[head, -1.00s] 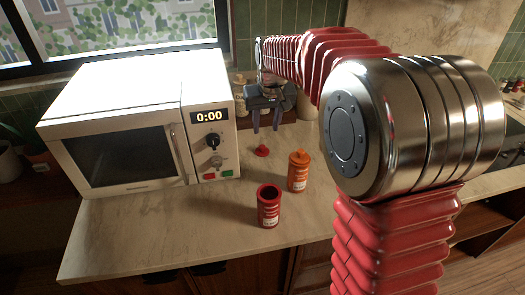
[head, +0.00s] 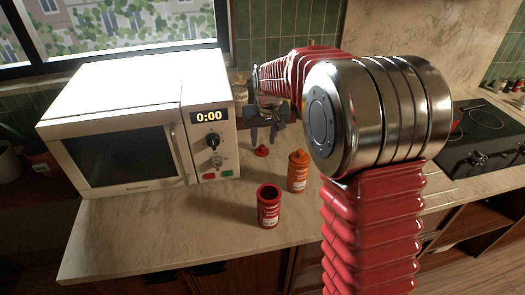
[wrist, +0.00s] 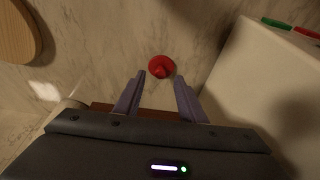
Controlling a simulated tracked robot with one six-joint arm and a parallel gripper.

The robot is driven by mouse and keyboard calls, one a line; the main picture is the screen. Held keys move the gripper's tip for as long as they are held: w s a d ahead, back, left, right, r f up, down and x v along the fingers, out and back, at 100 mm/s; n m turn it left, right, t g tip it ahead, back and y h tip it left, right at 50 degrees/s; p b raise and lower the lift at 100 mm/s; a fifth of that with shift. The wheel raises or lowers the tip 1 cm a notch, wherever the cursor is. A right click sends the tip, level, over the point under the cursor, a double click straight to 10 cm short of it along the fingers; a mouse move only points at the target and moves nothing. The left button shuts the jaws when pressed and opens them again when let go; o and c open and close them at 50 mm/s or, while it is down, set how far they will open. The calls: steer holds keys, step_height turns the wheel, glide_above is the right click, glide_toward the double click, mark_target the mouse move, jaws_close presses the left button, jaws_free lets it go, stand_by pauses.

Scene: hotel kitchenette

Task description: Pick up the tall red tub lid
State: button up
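The red lid (head: 262,151) lies on the counter to the right of the microwave, behind the tubs. In the wrist view the lid (wrist: 161,68) shows just beyond the fingertips, near the line between them. My gripper (head: 264,142) points down above and near the lid, its fingers apart with nothing between them; it also shows in the wrist view (wrist: 159,80). An open red tub (head: 268,208) stands without a lid near the counter's front. I cannot tell whether the fingertips are level with the lid.
An orange tub with its lid on (head: 298,172) stands right of the lid. The white microwave (head: 120,125) is close on the left and also fills the right of the wrist view (wrist: 262,85). A round wooden item (wrist: 15,32) shows in the wrist view. The front-left counter (head: 140,235) is clear.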

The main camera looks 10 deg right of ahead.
mark_target(262, 146)
steer(key=x, duration=0.3)
steer(key=shift+f, duration=0.1)
stand_by(0.4)
jaws_close()
